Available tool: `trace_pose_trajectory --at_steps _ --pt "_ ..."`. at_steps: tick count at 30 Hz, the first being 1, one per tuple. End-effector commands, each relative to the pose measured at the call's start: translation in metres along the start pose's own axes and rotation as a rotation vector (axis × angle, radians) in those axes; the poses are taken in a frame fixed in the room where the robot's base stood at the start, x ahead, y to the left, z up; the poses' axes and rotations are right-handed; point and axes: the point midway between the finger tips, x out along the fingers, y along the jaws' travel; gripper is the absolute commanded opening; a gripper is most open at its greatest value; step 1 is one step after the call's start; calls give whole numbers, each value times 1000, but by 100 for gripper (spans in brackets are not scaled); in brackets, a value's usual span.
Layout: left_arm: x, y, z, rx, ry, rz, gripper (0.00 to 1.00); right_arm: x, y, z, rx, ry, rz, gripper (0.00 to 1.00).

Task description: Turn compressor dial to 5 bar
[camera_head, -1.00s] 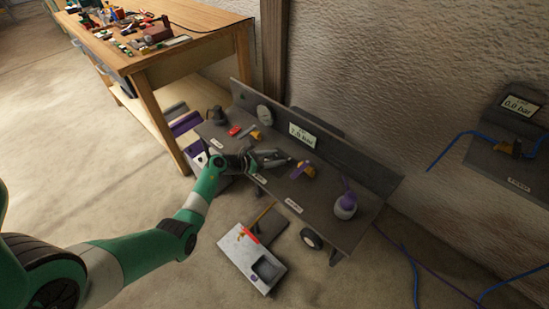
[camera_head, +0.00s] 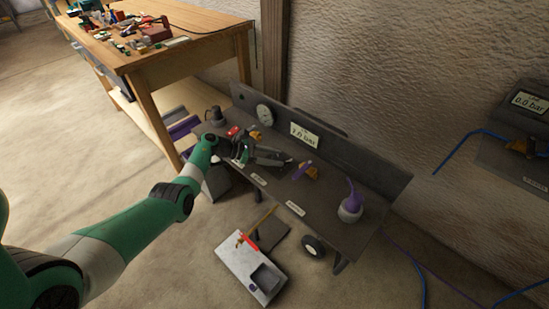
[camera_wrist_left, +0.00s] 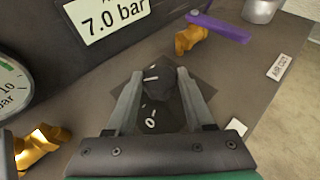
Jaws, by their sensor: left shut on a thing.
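The compressor dial (camera_wrist_left: 158,84) is a dark faceted knob with white marks, on a dark square plate in the left wrist view. My left gripper (camera_wrist_left: 160,78) has a finger on either side of it and is shut on it. In the head view my left gripper (camera_head: 289,160) reaches over the compressor panel (camera_head: 330,228) and hides the dial. The display (camera_wrist_left: 117,12) reads 7.0 bar; it also stands on the panel's back wall in the head view (camera_head: 304,136). My right gripper is not in view.
A round gauge (camera_head: 264,115) is left of the display. A purple-handled brass valve (camera_head: 307,172) and a grey pot with purple top (camera_head: 350,208) are to the right. A wooden workbench (camera_head: 165,45) stands behind left. A second display (camera_head: 528,102) reads 0.0 bar.

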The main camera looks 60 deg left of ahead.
Motion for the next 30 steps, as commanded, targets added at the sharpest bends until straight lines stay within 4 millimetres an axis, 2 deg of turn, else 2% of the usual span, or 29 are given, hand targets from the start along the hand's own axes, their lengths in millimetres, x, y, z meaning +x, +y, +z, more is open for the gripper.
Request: trace_pose_trajectory --at_steps 3,4,8,17,20,23,30 --pt "0 0 -1 -2 1 1 0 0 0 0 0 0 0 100" --pt "0 0 -1 -2 1 1 58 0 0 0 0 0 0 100" --pt "0 0 -1 -2 0 1 82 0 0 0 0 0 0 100" --pt "-1 0 0 -2 -1 1 83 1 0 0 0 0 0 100" --pt "-10 1 2 -3 -1 2 83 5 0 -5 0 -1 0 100" --pt "-28 1 5 -3 -1 4 83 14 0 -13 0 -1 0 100" --pt "-85 1 4 -3 -1 5 83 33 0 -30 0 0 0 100"
